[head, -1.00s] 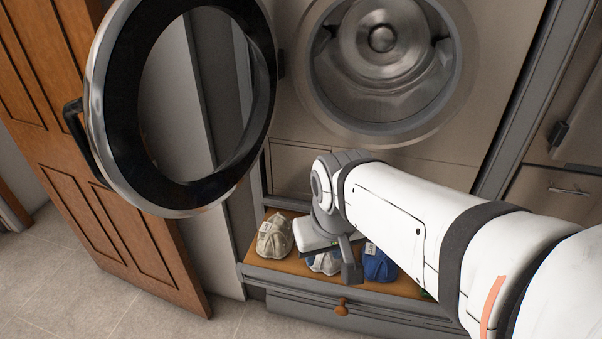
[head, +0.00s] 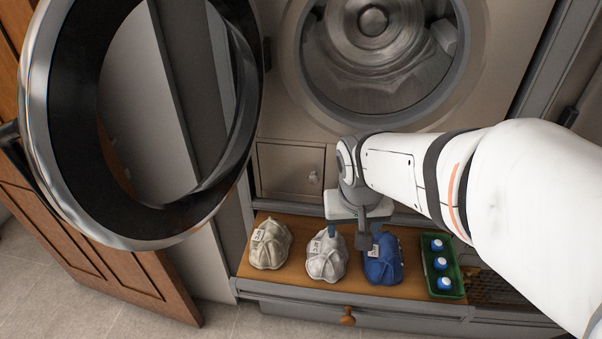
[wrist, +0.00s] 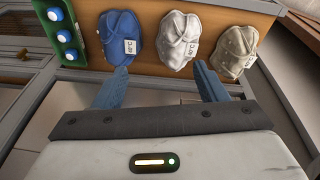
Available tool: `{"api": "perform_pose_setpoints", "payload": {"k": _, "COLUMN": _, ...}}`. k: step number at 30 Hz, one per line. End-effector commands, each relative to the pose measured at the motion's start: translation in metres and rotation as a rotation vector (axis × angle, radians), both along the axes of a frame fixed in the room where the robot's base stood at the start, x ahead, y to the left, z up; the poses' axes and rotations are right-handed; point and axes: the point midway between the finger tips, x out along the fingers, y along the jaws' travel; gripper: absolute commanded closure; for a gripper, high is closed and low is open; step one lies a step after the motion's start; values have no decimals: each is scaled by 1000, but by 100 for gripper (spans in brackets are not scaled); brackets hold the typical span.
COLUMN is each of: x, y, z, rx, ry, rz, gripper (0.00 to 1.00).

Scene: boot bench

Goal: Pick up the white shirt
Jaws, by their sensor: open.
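The white shirt (head: 326,256) is a crumpled bundle with a small printed tag. It sits on the wooden bench top (head: 300,287), between a beige bundle (head: 269,246) on its left and a blue bundle (head: 383,262) on its right. In the wrist view the order is reversed, with the white shirt (wrist: 178,40) in the middle. My gripper (head: 347,236) is open and empty, just behind and above the white and blue bundles. In the wrist view its blue fingers (wrist: 160,75) are apart, with the white shirt beyond them and slightly right of centre.
A green tray (head: 457,280) with blue-and-white capped bottles stands at the bench's right end. The open round washer door (head: 45,150) hangs at the left. The washer drum opening (head: 375,75) is above the bench, and a small drawer (head: 285,170) is behind it.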

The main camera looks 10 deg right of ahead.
Motion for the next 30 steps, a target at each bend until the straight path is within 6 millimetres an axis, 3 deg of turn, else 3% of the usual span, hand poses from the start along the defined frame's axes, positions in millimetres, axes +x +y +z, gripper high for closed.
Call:
{"api": "perform_pose_setpoints", "payload": {"k": 1, "x": 14, "y": 1, "z": -23, "rx": -17, "ry": 15, "rz": -27, "gripper": 30}}
{"api": "perform_pose_setpoints", "payload": {"k": 6, "x": 57, "y": 8, "z": -77, "rx": -64, "ry": 9, "rz": -133, "gripper": 16}}
{"api": "perform_pose_setpoints", "payload": {"k": 12, "x": 89, "y": 21, "z": -127, "rx": -82, "ry": -8, "rz": -208, "gripper": 0}}
{"api": "perform_pose_setpoints", "payload": {"k": 30, "x": 108, "y": 20, "z": -195, "rx": -83, "ry": -12, "rz": -239, "gripper": 0}}
